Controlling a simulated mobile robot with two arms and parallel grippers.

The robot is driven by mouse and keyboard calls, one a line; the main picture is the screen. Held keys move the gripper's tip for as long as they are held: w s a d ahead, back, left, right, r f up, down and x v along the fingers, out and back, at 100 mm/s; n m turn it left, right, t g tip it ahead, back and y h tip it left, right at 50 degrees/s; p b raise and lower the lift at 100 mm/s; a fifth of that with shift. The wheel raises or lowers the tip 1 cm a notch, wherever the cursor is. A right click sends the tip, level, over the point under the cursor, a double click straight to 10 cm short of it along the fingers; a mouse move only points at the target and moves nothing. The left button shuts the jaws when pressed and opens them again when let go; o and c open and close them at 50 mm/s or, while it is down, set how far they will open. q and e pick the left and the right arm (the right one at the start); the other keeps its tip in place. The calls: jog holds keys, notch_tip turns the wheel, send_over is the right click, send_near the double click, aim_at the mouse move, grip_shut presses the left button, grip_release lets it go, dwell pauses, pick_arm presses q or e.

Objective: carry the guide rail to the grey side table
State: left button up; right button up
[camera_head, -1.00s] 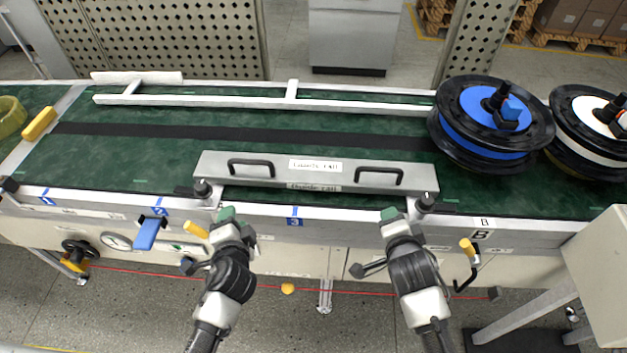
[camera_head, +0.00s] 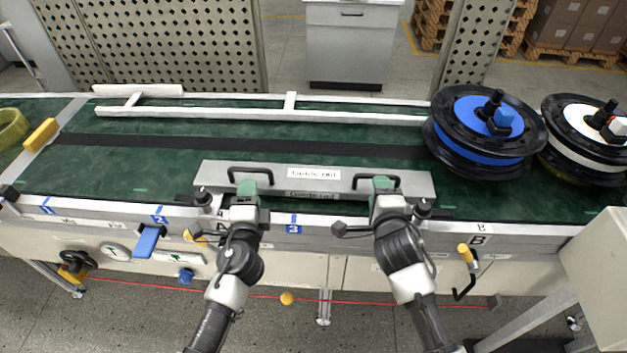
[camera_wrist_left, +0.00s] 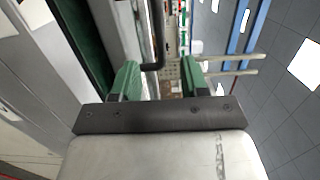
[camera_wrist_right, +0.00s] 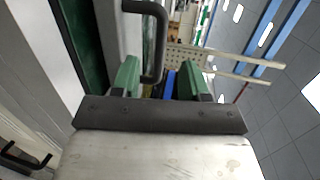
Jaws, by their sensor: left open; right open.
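The guide rail (camera_head: 315,173), a long grey bar with a white label and two black handles, lies across the front of the green conveyor. My left gripper (camera_head: 247,186) is open at its left handle (camera_head: 238,169). That handle shows between the green fingertips in the left wrist view (camera_wrist_left: 155,62). My right gripper (camera_head: 383,185) is open at the right handle (camera_head: 362,182), which shows near the fingers in the right wrist view (camera_wrist_right: 152,62). Neither gripper is closed on a handle. The grey side table cannot be identified for certain; a grey cabinet (camera_head: 347,48) stands behind the conveyor.
A blue reel (camera_head: 468,125) and a white reel (camera_head: 572,128) stand on the belt at the right. A white rail (camera_head: 260,114) runs along the back. A yellow block (camera_head: 41,134) is at the left. Black clamp knobs (camera_head: 203,196) stand at the front edge. The middle belt is clear.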

aim_at(253, 171)
pick_arm(q)
jog(key=w, duration=0.8)
jog(key=shift+a, duration=0.2)
pick_arm(e)
jog(key=w, duration=0.2)
jog(key=w+f, duration=0.1)
jog(key=w, duration=0.4)
jog(key=shift+w+a+f, duration=0.2)
jog(key=shift+w+f, duration=0.1)
jog(key=shift+w, duration=0.1)
pick_arm(q)
jog(key=shift+s, duration=0.1)
grip_shut()
pick_arm(e)
grip_shut()
pick_arm(q)
jog(key=shift+f, duration=0.1)
jog(key=shift+r, duration=0.25)
pick_arm(e)
jog(key=shift+r, duration=0.25)
